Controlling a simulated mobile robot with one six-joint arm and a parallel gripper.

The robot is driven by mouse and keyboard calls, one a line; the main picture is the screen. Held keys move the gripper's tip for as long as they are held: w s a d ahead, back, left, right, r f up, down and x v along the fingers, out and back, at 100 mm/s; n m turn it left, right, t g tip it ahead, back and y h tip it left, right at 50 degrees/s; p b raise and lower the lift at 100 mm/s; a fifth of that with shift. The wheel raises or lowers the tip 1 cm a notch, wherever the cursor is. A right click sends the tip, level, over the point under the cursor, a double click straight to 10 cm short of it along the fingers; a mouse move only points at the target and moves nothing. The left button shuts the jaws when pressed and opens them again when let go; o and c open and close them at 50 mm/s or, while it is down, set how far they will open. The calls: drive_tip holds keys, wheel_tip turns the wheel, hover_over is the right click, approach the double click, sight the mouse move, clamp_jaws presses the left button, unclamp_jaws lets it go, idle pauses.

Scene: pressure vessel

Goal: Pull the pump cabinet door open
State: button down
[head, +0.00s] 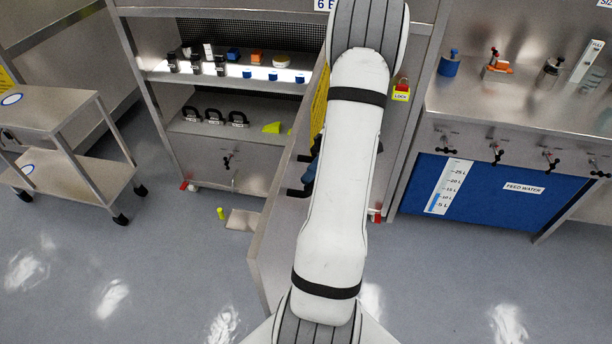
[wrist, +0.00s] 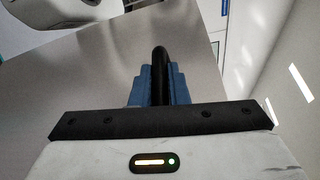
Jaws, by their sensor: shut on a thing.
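The pump cabinet door (head: 277,225) is a grey metal panel standing swung out from the cabinet front toward me. In the wrist view its flat face (wrist: 100,75) fills much of the picture. Its black bar handle (wrist: 160,62) stands out from that face. My gripper (wrist: 158,88) has its blue fingers on both sides of the handle and is shut on it. In the head view my gripper (head: 311,172) shows only in part at the door's right side, as my white arm hides most of it and the handle.
The open cabinet (head: 225,130) holds shelves with small parts. A trolley (head: 60,130) stands at left. A blue feed water tank (head: 480,195) is under the right bench, and a red padlock (head: 402,84) hangs on a post. A small beige item (head: 242,220) lies on the floor left of the door.

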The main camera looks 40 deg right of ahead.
drive_tip(key=shift+w+r, duration=0.1)
drive_tip(key=shift+r, duration=0.1)
drive_tip(key=c, duration=1.6)
unclamp_jaws()
drive_tip(key=shift+w+f, duration=0.1)
drive_tip(key=shift+w, duration=0.05)
drive_tip(key=shift+o, duration=1)
drive_tip(key=p+v, duration=0.7)
drive_tip(key=p, duration=0.1)
drive_tip(key=shift+d, duration=0.4)
